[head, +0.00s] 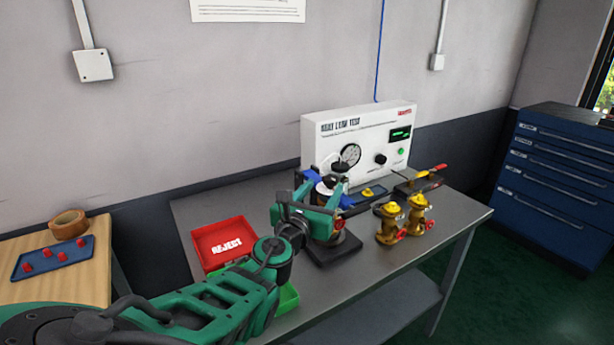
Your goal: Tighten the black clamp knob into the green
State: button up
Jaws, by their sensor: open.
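My green arm reaches over the grey table to the clamp fixture, whose black base (336,248) shows below my wrist. My gripper (331,182) is open at the top of the fixture, close to a small dark part with a pale top. I cannot tell whether it touches that part. The black clamp knob cannot be made out for certain, as my wrist covers most of the fixture. No green band or mark for the knob can be made out.
Behind stands the white leak test box (358,140) with a gauge, a black knob and a green display. Two brass valves (403,219) with red handwheels stand right of the fixture. A red reject tray (224,243) is left, a green tray (288,298) in front.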

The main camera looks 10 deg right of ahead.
aim_at(327, 183)
jog(key=x, duration=0.7)
jog(key=shift+a, duration=0.1)
jog(key=c, duration=1.1)
